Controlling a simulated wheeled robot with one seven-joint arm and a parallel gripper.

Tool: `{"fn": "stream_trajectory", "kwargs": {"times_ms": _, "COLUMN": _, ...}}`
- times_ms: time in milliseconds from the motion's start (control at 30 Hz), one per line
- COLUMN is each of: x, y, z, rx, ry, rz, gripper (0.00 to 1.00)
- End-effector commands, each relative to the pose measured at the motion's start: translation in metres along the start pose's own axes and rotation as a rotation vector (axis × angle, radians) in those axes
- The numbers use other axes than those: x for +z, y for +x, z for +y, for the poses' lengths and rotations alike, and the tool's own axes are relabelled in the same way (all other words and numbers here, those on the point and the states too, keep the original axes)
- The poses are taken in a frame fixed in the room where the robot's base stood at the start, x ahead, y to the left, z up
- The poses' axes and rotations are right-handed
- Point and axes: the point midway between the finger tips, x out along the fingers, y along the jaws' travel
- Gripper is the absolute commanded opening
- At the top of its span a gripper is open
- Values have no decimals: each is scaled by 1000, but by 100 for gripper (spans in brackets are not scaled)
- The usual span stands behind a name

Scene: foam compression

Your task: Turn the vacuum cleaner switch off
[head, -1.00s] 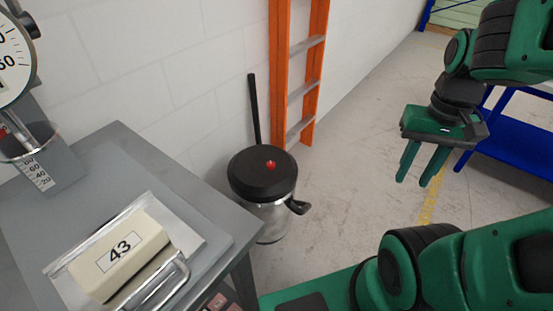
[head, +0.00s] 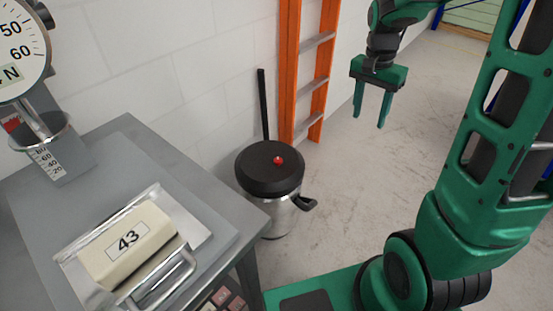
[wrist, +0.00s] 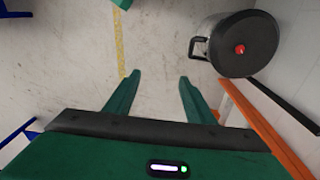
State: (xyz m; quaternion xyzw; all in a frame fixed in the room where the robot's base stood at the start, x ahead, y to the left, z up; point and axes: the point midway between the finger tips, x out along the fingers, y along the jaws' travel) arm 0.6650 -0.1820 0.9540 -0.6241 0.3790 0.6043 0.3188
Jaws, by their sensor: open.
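The vacuum cleaner (head: 268,172) is a metal drum with a black lid, standing on the floor beside the grey table. A red round switch (head: 278,160) sits on top of its lid. In the wrist view the vacuum cleaner (wrist: 232,62) is at the upper right, with the red switch (wrist: 240,49) facing the camera. My gripper (head: 370,121) is open and empty, in the air to the right of and above the vacuum cleaner. In the wrist view its fingers (wrist: 160,77) are spread apart, with only floor between them. The switch is clear of the fingers.
An orange ladder (head: 312,75) leans at the wall behind the vacuum cleaner, and a black tube (head: 263,105) rises beside it. The grey table (head: 100,150) at left holds a block marked 43 (head: 105,262) and a dial gauge (head: 18,62). Floor on the right is open.

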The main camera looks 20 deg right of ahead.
Motion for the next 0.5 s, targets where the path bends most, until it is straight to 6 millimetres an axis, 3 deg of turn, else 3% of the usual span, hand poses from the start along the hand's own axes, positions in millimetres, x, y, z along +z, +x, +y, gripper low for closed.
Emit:
{"fn": "stream_trajectory", "kwargs": {"times_ms": 33, "x": -6, "y": 11, "z": -23, "rx": 5, "ry": 29, "rz": -1, "gripper": 50}}
{"fn": "stream_trajectory", "kwargs": {"times_ms": 233, "x": -18, "y": 52, "z": -110, "rx": -1, "ry": 179, "rz": 3, "gripper": 50}}
{"fn": "stream_trajectory", "kwargs": {"times_ms": 500, "x": -9, "y": 130, "z": -220, "rx": -19, "ry": 391, "rz": -18, "gripper": 50}}
